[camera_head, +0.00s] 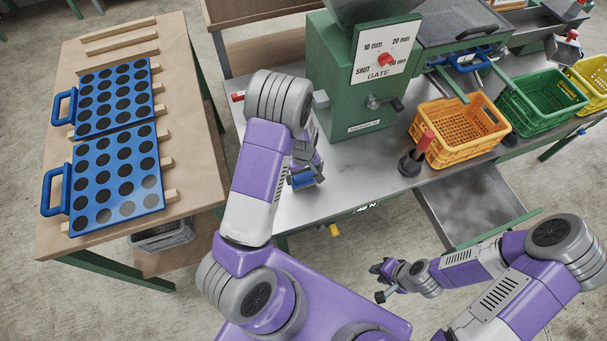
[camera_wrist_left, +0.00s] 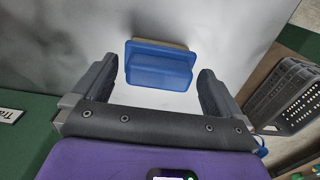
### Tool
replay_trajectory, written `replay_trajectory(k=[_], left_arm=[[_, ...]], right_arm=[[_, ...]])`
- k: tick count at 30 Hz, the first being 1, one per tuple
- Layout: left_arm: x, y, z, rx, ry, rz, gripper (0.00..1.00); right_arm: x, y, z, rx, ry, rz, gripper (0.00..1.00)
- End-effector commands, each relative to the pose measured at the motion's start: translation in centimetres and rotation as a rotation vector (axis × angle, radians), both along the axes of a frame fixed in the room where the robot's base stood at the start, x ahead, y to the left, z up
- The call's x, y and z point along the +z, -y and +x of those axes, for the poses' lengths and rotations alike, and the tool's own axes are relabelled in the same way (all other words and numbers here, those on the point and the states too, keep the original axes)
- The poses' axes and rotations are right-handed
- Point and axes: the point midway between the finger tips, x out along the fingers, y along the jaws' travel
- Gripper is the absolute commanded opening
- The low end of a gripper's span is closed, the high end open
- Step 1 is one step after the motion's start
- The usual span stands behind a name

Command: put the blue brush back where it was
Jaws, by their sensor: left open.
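The blue brush (camera_wrist_left: 160,66) is a blue block with a tan edge, over the grey metal tabletop in the left wrist view. It lies between and just beyond the fingertips of my left gripper (camera_wrist_left: 158,78), with a gap on each side. My left gripper is open. In the head view the brush (camera_head: 302,181) shows as a small blue patch below my left gripper (camera_head: 306,174), partly hidden by it. I cannot tell whether the brush touches the table. My right gripper (camera_head: 377,281) hangs in front of the open drawer; its jaw state is unclear.
A green gate machine (camera_head: 345,85) stands behind my left gripper. Orange (camera_head: 465,148), green (camera_head: 530,122) and yellow (camera_head: 590,75) crates stand to the right. An open drawer (camera_head: 470,205) juts forward. Blue trays with holes (camera_head: 113,112) lie on the wooden table at left.

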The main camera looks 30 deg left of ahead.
Motion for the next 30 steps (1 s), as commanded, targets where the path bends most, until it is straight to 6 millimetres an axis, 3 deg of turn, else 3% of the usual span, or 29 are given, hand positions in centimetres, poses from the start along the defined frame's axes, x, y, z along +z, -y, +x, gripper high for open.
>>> replay_trajectory(k=[9,15,18,20,23,27,30], left_arm=[[7.4,0.1,0.1,-0.002,0.004,0.0,1.0],[10.2,0.0,0.1,-0.002,0.002,-0.001,1.0],[10.6,0.1,-0.1,-0.007,-0.002,-0.002,1.0],[9.8,0.5,-0.7,-0.029,-0.006,-0.01,1.0],[6.5,2.3,-2.9,-0.127,-0.016,-0.047,1.0],[1.1,7.0,-8.0,-0.336,0.003,-0.15,1.0],[-0.9,10.6,-11.6,-0.463,0.044,-0.23,1.0]], right_arm=[[3.0,0.0,0.0,0.0,0.0,0.0,0.29],[3.9,0.0,0.0,0.0,0.0,0.0,0.29],[4.1,0.0,0.0,0.0,0.0,0.0,0.29],[4.1,0.0,0.0,0.0,0.0,0.0,0.29],[4.1,0.0,0.0,0.0,0.0,0.0,0.29],[4.0,0.0,0.0,0.0,0.0,0.0,0.29],[4.0,0.0,0.0,0.0,0.0,0.0,0.29]])
